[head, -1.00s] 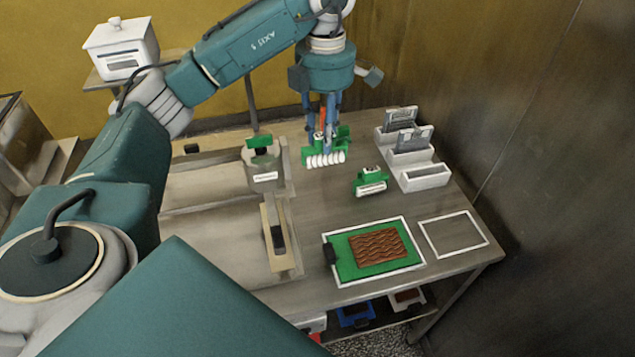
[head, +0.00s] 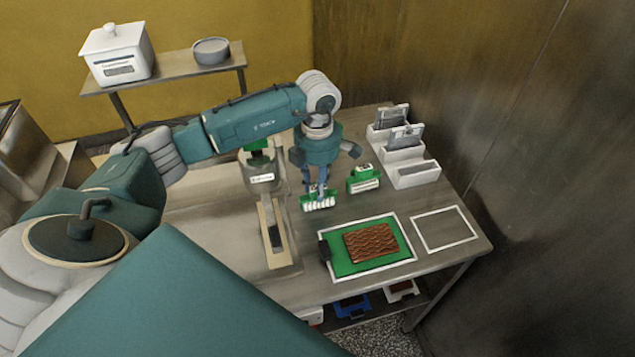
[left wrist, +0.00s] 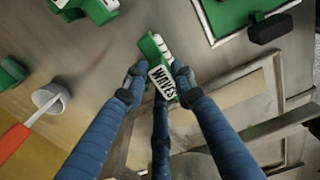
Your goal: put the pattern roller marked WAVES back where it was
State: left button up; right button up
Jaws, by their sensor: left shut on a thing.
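The WAVES pattern roller (head: 319,205) has a green holder and a white ridged roller. Its label reads WAVES in the left wrist view (left wrist: 163,81). My left gripper (head: 317,190) is shut on it, with blue fingers on both sides of the green holder. The roller is low over the table, left of a second green roller (head: 364,183); I cannot tell whether it touches the tabletop. The second roller also shows in the left wrist view (left wrist: 98,10), its label unreadable. My right gripper is not in view.
A green board (head: 342,264) bearing a brown wave-textured slab (head: 371,243) lies in front. An empty white outline (head: 445,230) is to its right. A white rack (head: 416,174) with grey plates stands behind. A green-topped container (head: 262,179) is at left.

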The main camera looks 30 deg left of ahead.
pick_arm(q)
jog(key=shift+f+b, duration=0.35)
jog(key=shift+b, duration=0.1)
jog(key=shift+s+d+f, duration=0.1)
jog(key=shift+s+f, duration=0.1)
jog(key=shift+s, duration=0.1)
grip_shut()
jog(key=o, duration=0.8)
grip_release()
jog(key=shift+o, duration=1.4)
jog(key=shift+f, duration=0.15)
jog(key=shift+w, duration=0.3)
